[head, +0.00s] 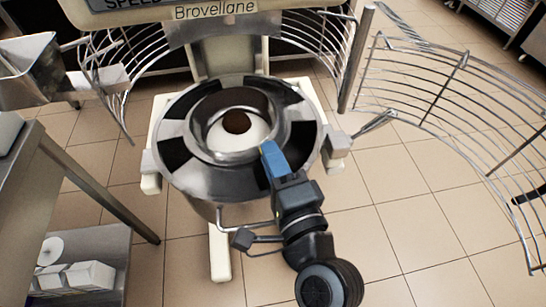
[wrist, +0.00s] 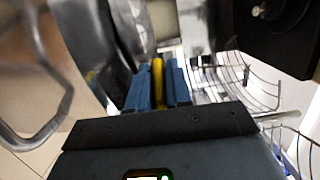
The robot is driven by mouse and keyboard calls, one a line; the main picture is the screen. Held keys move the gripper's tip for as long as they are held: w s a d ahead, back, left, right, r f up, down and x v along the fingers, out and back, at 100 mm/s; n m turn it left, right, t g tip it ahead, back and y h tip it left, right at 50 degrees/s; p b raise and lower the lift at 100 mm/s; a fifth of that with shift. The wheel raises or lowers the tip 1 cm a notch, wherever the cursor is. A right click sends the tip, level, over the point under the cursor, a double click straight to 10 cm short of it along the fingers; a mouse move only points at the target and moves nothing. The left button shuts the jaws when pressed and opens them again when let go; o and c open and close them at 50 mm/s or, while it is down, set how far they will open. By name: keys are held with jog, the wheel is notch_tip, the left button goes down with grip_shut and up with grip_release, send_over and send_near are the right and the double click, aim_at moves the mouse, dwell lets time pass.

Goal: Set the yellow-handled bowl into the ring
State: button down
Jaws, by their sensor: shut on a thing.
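My gripper (head: 268,150), with blue fingers, reaches from the lower right to the front right rim of a round steel bowl (head: 210,146). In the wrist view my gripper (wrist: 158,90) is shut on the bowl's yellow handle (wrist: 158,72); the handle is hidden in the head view. The bowl looks upright, with a pale inside and a brown round spot at its middle. It shows within the outline of a wider ring (head: 182,180) with dark and steel segments, on the mixer. I cannot tell whether the bowl rests on the ring or is held above it.
The mixer head (head: 215,12) stands over the back. Wire guards stand open at left (head: 105,75) and right (head: 440,95). A steel table (head: 85,180) is at the left, with white boxes (head: 80,276) on its lower shelf. Tiled floor is clear at the lower right.

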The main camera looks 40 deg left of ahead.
jog(key=shift+f+b, duration=0.5)
dwell(0.3)
jog(key=c, duration=1)
grip_release()
jog(key=shift+o, duration=0.2)
jog(key=shift+f, duration=0.1)
jog(key=shift+f, duration=0.2)
jog(key=b+v, duration=0.1)
jog(key=v, duration=0.7)
jog(key=shift+r, duration=0.3)
